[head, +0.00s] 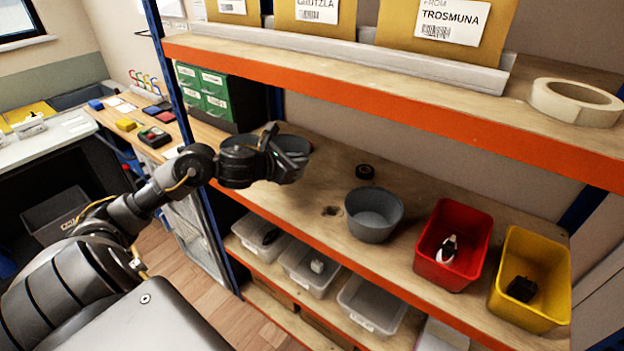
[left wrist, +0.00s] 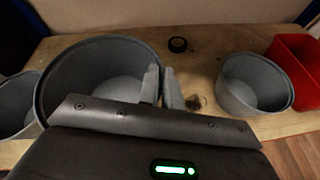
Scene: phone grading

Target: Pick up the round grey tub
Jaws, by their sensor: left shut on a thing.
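A round grey tub (left wrist: 75,52) fills the left half of the left wrist view. My left gripper (left wrist: 162,88) is shut on its right-hand wall at the rim, one finger inside the tub and one outside. In the head view my left gripper (head: 278,143) is over the middle shelf and mostly hides this tub (head: 294,144). A second grey tub (left wrist: 255,85) stands apart to the right; it also shows in the head view (head: 373,222). Part of a third tub (left wrist: 14,105) shows at the left edge of the left wrist view. I cannot tell whether the held tub touches the shelf.
A red bin (head: 452,245) and a yellow bin (head: 533,280) stand on the right of the shelf (head: 318,185), each holding something. A black tape roll (head: 365,171) lies behind. An orange-edged upper shelf (head: 400,105) overhangs. Clear bins (head: 372,303) stand below.

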